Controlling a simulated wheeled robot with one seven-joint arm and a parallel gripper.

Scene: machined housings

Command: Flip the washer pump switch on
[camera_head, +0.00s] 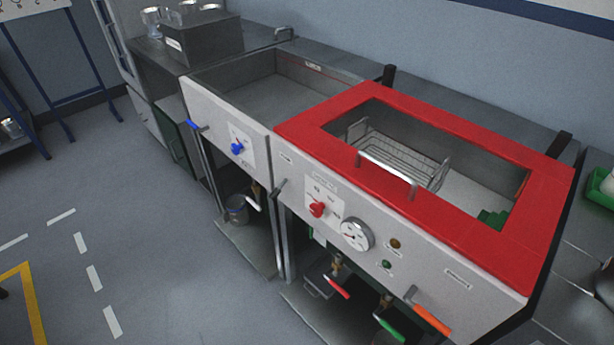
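A washer unit stands at the centre right, with a white front panel and a red lid frame (450,222) around an open basin. On its panel is a red rotary knob (317,209) on a white plate. A blue rotary knob (237,148) sits on a similar plate on the adjoining grey basin's panel, to the left. The small labels are too blurred to read, so I cannot tell which knob is the pump switch or its setting. My gripper is not in view.
A round gauge (356,234), an amber lamp (395,243) and a green lamp (386,264) are beside the red knob. A wire basket (400,160) sits in the red-framed basin. Orange (431,318) and blue (197,125) handles project from the front.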

